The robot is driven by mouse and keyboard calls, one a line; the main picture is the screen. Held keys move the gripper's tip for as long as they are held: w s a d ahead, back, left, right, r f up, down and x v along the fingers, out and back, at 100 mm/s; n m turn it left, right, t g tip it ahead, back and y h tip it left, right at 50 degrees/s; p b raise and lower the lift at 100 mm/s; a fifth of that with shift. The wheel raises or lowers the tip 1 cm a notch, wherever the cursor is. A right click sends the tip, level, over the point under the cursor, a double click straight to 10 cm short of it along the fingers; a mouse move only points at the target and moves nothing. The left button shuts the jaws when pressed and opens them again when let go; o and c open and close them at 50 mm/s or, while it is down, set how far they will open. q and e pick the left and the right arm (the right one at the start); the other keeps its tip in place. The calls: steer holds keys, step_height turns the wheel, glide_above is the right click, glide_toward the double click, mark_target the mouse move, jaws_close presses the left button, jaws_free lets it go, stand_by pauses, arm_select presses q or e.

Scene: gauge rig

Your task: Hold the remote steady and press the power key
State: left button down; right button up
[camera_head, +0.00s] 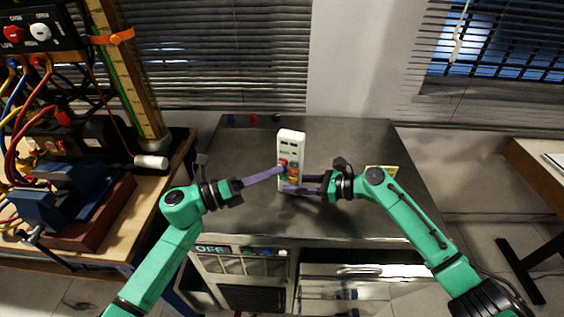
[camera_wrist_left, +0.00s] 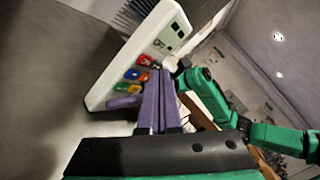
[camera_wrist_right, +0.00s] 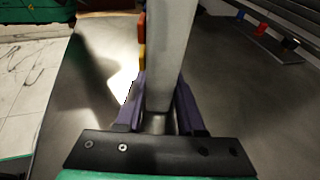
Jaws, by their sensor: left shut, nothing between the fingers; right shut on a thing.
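The white remote (camera_head: 289,142) stands upright above the grey bench top, its face with coloured keys toward the head camera. My right gripper (camera_head: 292,188) is shut on its lower part from the right; the right wrist view shows the remote (camera_wrist_right: 170,50) edge-on between the purple fingers (camera_wrist_right: 158,115). My left gripper (camera_head: 284,168) is shut and empty, its fingertips at the coloured keys. In the left wrist view the tips (camera_wrist_left: 160,75) lie near red, blue, orange and green keys on the remote (camera_wrist_left: 165,20). I cannot tell whether they touch a key.
The grey bench top (camera_head: 240,150) is mostly clear around the remote. A wooden table (camera_head: 165,185) with a blue vice (camera_head: 55,195), cables and a tall ruler stands at the left. Small red, blue and black pieces (camera_head: 254,118) sit at the bench's back edge.

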arm_select(q)
steer(key=shift+w, duration=0.1)
steer(key=shift+w+d, duration=0.15)
steer(key=shift+w, duration=0.15)
steer(key=shift+w+d, duration=0.1)
steer(key=shift+w, duration=0.3)
stand_by(0.5)
steer(key=shift+s, duration=0.1)
steer(key=shift+s+a, duration=0.3)
steer(key=shift+s, duration=0.45)
steer(key=s, duration=0.2)
steer(key=s+a, duration=0.1)
steer(key=s, duration=0.1)
steer(key=shift+s+a, duration=0.2)
steer(key=shift+s, duration=0.2)
